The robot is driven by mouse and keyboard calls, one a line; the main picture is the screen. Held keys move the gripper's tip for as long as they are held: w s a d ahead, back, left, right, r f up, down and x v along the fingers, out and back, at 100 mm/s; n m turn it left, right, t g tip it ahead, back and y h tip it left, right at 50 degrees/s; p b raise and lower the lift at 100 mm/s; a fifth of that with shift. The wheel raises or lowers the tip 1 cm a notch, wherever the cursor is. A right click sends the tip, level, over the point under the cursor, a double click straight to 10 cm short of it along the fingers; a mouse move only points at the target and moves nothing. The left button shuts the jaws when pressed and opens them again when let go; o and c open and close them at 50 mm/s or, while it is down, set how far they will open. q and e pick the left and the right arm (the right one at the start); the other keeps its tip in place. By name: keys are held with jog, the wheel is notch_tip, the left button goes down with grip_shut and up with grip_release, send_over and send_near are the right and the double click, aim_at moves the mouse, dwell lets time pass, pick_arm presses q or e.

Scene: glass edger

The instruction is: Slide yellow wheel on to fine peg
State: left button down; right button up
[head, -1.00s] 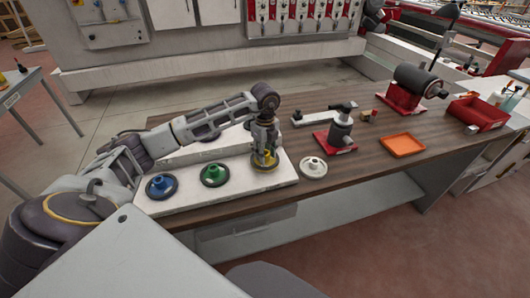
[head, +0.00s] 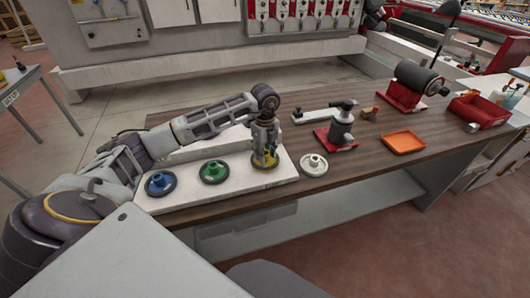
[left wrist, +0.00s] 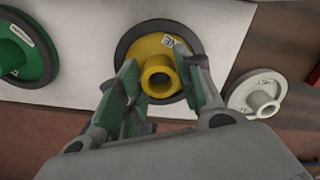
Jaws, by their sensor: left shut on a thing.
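The yellow wheel (head: 264,163) has a dark rim and a raised hub, and lies flat near the right end of the white board (head: 180,202). In the left wrist view the yellow wheel (left wrist: 158,53) lies under my left gripper. My left gripper (head: 264,150) points down over it. In the left wrist view my left gripper (left wrist: 155,88) has its green-padded fingers on either side of the hub, shut on it. Part of the wheel is hidden by the fingers. I cannot make out a peg labelled fine. My right gripper is not in view.
A blue wheel (head: 160,183) and a green wheel (head: 213,171) lie on the board to the left. A white wheel (head: 314,164) lies right of the board. A red-based clamp (head: 338,130), an orange tray (head: 403,142) and a grinder (head: 413,82) stand farther right.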

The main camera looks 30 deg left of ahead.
pick_arm(q)
jog(key=shift+f, duration=0.2)
jog(key=c, duration=0.9)
grip_release()
jog(key=shift+r, duration=6)
jog(key=shift+s+f, duration=0.1)
